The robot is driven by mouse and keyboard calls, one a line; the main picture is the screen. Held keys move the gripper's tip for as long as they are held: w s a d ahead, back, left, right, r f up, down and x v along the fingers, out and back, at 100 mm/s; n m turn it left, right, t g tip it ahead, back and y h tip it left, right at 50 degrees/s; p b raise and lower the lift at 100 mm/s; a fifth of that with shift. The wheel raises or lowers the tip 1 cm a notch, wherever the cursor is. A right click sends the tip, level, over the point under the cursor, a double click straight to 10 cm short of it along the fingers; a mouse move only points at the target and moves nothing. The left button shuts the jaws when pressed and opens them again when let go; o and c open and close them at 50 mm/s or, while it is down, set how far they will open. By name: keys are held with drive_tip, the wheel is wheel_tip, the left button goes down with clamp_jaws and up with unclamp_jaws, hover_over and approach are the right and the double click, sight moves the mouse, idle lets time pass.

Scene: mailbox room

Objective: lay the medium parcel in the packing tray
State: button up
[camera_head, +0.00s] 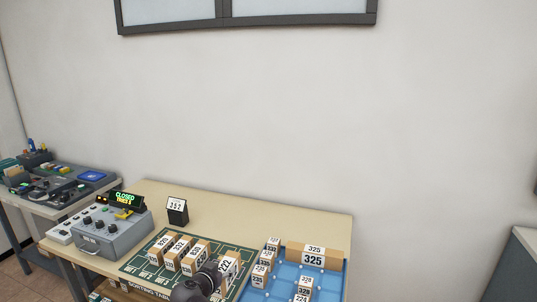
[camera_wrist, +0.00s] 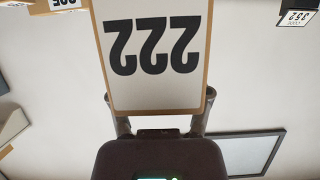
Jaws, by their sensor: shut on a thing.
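A brown parcel with a white label reading 222 (camera_head: 229,267) is between the fingers of my gripper (camera_head: 214,276). In the wrist view the same parcel (camera_wrist: 153,55) fills the upper middle, its label upside down, with a finger at each side of its lower end. My gripper is shut on it, over the right part of the green sorting mat (camera_head: 137,262). Whether it touches the mat is hidden. A blue tray (camera_head: 285,271) lies right of my gripper and holds several labelled parcels. The pictures do not name any parcel as medium.
Several upright parcels (camera_head: 178,251) stand in a row on the mat, left of my gripper. A long parcel marked 325 (camera_head: 313,257) lies across the tray's back. A grey control box (camera_head: 112,231) with a CLOSED display and a small number sign (camera_head: 177,211) stand on the table.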

drive_tip(key=shift+r+p, duration=0.45)
drive_tip(key=shift+r, duration=0.35)
drive_tip(key=shift+f, duration=0.15)
drive_tip(key=f+b, duration=0.1)
drive_tip(key=b, duration=0.1)
drive_tip(key=f+b, duration=0.1)
drive_tip(key=f, duration=0.1)
drive_tip(key=f+b, duration=0.2)
drive_tip(key=shift+w+d+f+b, duration=0.1)
drive_tip(key=shift+d+f+b, duration=0.15)
drive_tip(key=shift+d+b, duration=0.1)
drive_tip(key=w+a+f+b, duration=0.1)
drive_tip(key=w+a, duration=0.5)
drive_tip(key=w, duration=0.7)
drive_tip(key=shift+w+a+f, duration=0.15)
